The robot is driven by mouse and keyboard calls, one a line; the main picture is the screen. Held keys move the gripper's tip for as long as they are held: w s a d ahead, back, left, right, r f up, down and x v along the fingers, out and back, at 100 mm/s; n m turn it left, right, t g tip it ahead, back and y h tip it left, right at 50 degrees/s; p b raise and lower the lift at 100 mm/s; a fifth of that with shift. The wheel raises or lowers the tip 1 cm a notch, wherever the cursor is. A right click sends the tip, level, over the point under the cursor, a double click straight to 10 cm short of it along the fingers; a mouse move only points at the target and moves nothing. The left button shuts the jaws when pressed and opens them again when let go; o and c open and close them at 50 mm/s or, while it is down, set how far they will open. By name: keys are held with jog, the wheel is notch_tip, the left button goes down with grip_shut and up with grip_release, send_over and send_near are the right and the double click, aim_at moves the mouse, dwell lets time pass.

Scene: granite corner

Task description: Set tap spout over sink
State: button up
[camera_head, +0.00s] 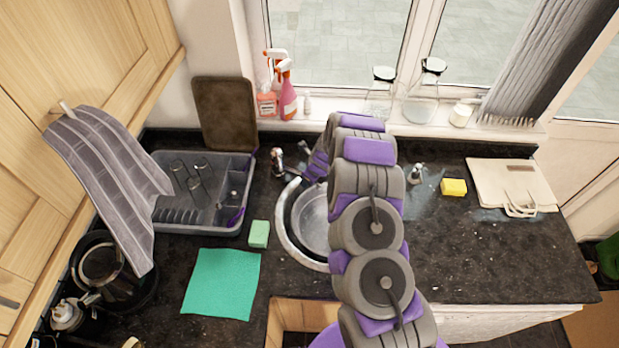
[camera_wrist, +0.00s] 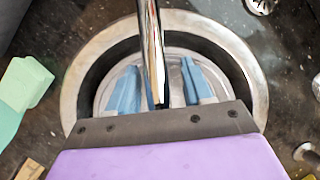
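The round metal sink (camera_head: 285,222) is set in the dark counter, its right side hidden behind my arm. It also shows in the wrist view (camera_wrist: 84,75). The chrome tap spout (camera_wrist: 150,40) enters from the top of the wrist view and crosses the sink rim, its end appearing over the basin. My gripper (camera_wrist: 158,78) is open, with its blue finger pads on either side of the spout. Gaps show between the spout and both pads. In the head view, chrome tap parts (camera_head: 277,158) show behind the sink, and my arm hides most of the spout.
A green sponge (camera_head: 259,234) and a teal cloth (camera_head: 222,284) lie left of the sink. A grey dish rack (camera_head: 165,222) stands further left. A yellow sponge (camera_head: 453,187) and a pale board (camera_head: 490,180) lie on the right. The front right counter is clear.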

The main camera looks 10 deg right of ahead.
jog(key=shift+a, duration=0.1)
jog(key=shift+r, duration=0.55)
jog(key=v, duration=1.6)
jog(key=shift+s+d, duration=0.2)
jog(key=shift+b, duration=0.3)
jog(key=s+a+r+n+g+b, duration=0.1)
jog(key=s+a+r+n+b, duration=0.1)
jog(key=s+n+b, duration=0.6)
jog(key=s+a+r+n+g+b, duration=0.25)
jog(key=s+n, duration=0.35)
jog(key=s, duration=0.5)
jog(key=s+d+f+n+g+h+b, duration=0.1)
jog(key=s+n+b, duration=0.3)
jog(key=s, duration=0.9)
jog(key=s+d+f+n+g+h+b, duration=0.1)
jog(key=s+d+n+b, duration=0.3)
jog(key=s+n, duration=0.5)
jog(key=s+f, duration=0.1)
jog(key=s, duration=0.3)
jog(key=shift+s+f+n+b, duration=0.2)
jog(key=shift+f+n+b, duration=0.1)
jog(key=shift+f+b, duration=0.1)
